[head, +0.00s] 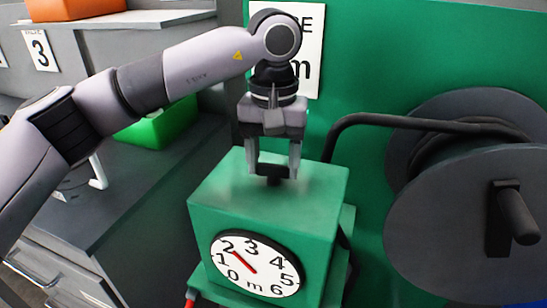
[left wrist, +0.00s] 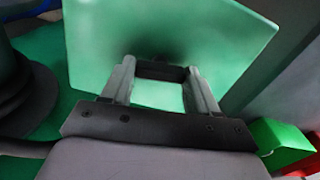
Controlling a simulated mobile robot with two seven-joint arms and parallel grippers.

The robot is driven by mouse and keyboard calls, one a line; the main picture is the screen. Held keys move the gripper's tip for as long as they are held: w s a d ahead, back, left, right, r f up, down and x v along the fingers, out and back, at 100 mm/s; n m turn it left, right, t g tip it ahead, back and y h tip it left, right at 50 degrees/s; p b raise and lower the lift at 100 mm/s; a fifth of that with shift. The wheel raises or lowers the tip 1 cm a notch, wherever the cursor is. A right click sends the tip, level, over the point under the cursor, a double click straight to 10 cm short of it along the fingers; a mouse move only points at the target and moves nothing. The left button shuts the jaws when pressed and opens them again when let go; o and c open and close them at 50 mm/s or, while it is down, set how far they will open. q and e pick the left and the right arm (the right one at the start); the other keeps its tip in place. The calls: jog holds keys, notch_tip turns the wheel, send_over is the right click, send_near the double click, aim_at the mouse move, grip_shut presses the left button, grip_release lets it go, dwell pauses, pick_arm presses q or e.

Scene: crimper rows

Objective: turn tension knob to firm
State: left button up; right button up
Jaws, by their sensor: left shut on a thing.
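A green box (head: 312,192) with a white dial (head: 253,263) on its front stands in the middle of the head view. The dial reads 0 to 6 m and its red needle points up-left, near the 2. My left gripper (head: 273,172) points straight down over the box's top and is shut on a small dark knob (head: 272,181) there. The knob also shows between the fingers in the left wrist view (left wrist: 160,70). The fingers partly hide it, and I see no tension marks on the box top. My right gripper is in neither view.
A large dark reel (head: 440,220) with a crank handle (head: 515,215) stands at the right. A black bent bar (head: 400,120) runs behind the box. A white sign (head: 310,40), partly hidden, hangs behind my arm. A green bin (head: 160,125) sits on the grey counter at left.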

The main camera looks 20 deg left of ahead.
aim_at(273, 166)
pick_arm(q)
jog(key=shift+w+r+m, duration=0.1)
jog(key=shift+r+m, duration=0.05)
jog(key=shift+m, duration=0.65)
jog(key=o, duration=1.1)
jog(key=shift+c, duration=0.2)
jog(key=shift+r, duration=3.5)
